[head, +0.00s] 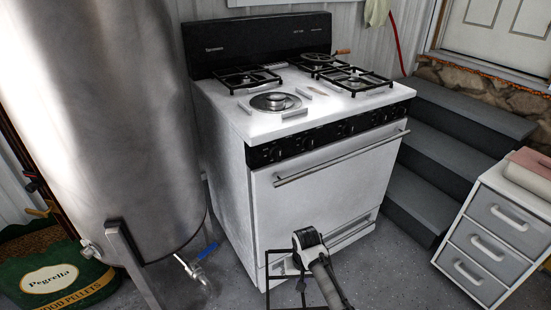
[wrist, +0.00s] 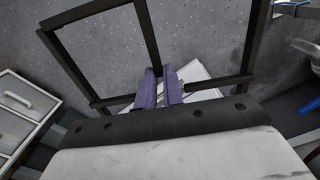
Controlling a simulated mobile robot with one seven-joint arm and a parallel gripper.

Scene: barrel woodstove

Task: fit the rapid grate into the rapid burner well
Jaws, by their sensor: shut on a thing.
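The white stove (head: 335,190) has a bare burner well (head: 274,102) at its front left, with a round burner cap and no grate over it. My gripper (head: 299,272) is low in front of the stove, well below the cooktop. It is shut on a black square-barred grate (head: 267,272), partly cut off by the picture's lower edge. In the wrist view, the purple fingers (wrist: 158,82) pinch a bar of the grate (wrist: 147,32), whose open frame spreads away on both sides.
Black grates sit on the back left (head: 247,79) and front right (head: 355,82) burners. A wooden handle (head: 343,52) shows at the back right. A large metal tank (head: 100,120) stands left; grey steps (head: 450,150) and a drawer cabinet (head: 490,240) stand right.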

